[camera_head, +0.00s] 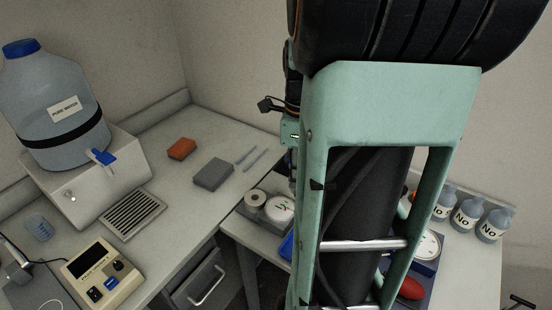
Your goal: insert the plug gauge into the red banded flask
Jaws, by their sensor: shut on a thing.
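My gripper (292,172) shows only as a narrow dark and grey sliver at the left edge of my large green and black arm. It is above the right-hand bench, near a white round dial. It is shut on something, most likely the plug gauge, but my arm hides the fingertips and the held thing. I cannot make out a red banded flask.
White-labelled bottles (466,215) stand at the right. The left bench holds a water jug (52,110), an orange block (182,149), a grey block (213,174) and a beige meter (101,274).

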